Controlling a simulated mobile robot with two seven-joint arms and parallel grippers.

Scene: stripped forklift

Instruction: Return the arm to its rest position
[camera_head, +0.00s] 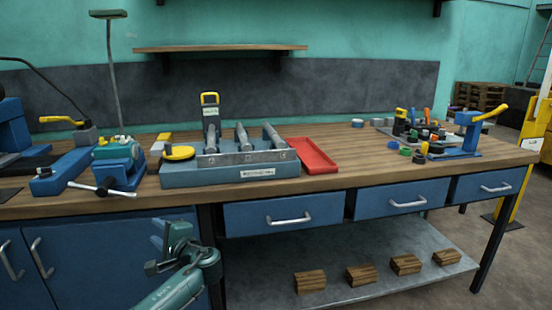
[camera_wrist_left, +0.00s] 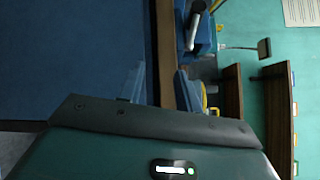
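My left arm comes in at the bottom of the head view, teal and grey. Its gripper (camera_head: 157,234) is in front of the blue cabinet doors, below the workbench's front edge. In the left wrist view the two fingers of the left gripper (camera_wrist_left: 160,88) stand apart with nothing between them, so it is open and empty. The blue cabinet front and the bench edge lie beyond the fingers there. My right arm and gripper are not in view.
The wooden workbench (camera_head: 370,174) carries a blue vise (camera_head: 118,165), a blue-grey fixture (camera_head: 230,172), a red tray (camera_head: 312,155) and small parts at the right. Drawers (camera_head: 283,212) and a lower shelf (camera_head: 340,262) with several wooden blocks are beneath. Open floor lies at the right.

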